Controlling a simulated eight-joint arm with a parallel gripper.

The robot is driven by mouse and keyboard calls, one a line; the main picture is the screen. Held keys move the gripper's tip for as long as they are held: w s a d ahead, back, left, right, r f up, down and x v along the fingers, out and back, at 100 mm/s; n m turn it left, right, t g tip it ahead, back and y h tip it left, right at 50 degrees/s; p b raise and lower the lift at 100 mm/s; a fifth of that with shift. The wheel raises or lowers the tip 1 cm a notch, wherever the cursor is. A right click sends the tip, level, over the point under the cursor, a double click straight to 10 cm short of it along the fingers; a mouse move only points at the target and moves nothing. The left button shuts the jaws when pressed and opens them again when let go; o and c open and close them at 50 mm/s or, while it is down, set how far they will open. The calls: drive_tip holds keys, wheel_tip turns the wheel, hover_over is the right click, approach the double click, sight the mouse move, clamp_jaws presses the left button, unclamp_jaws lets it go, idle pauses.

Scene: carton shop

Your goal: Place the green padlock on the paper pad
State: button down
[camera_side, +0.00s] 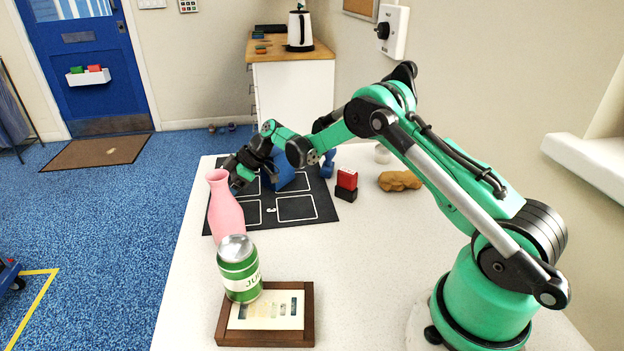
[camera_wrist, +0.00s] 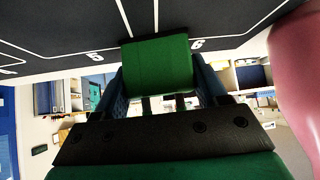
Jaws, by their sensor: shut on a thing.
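The green padlock (camera_wrist: 158,65) shows in the wrist view as a plain green block between my two fingers; I see no shackle. My gripper (camera_side: 240,176) is shut on it, low over the left part of the black mat (camera_side: 262,198), behind the pink vase. In the wrist view my gripper (camera_wrist: 160,82) has a finger on each side of the padlock, with the mat's white lines beyond. I cannot tell whether the padlock touches the mat. I cannot make out a paper pad for certain in either view.
A pink vase (camera_side: 225,208) stands close to my gripper; it also shows in the wrist view (camera_wrist: 298,80). A blue block (camera_side: 281,171) is just right of my gripper. A green can (camera_side: 239,270), wooden frame (camera_side: 308,312), red item (camera_side: 347,179) and brown lump (camera_side: 400,181) stand around.

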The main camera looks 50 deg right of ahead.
wheel_tip(320, 180, up, 20)
drive_tip(key=f, duration=0.1)
drive_tip(key=s+d+r+m+t+h, duration=0.25)
drive_tip(key=s+d+m, duration=0.25)
drive_tip(key=d, duration=0.4)
drive_tip(key=s+d+r+m+t+h, duration=0.1)
drive_tip(key=s+d+m+h, duration=0.3)
drive_tip(key=d, duration=0.4)
drive_tip(key=m+g+h, duration=0.2)
drive_tip(key=m+h, duration=0.5)
drive_tip(key=m, duration=0.4)
hover_over(402, 174)
wheel_tip(402, 174, down, 14)
drive_tip(key=shift+f, duration=2.55)
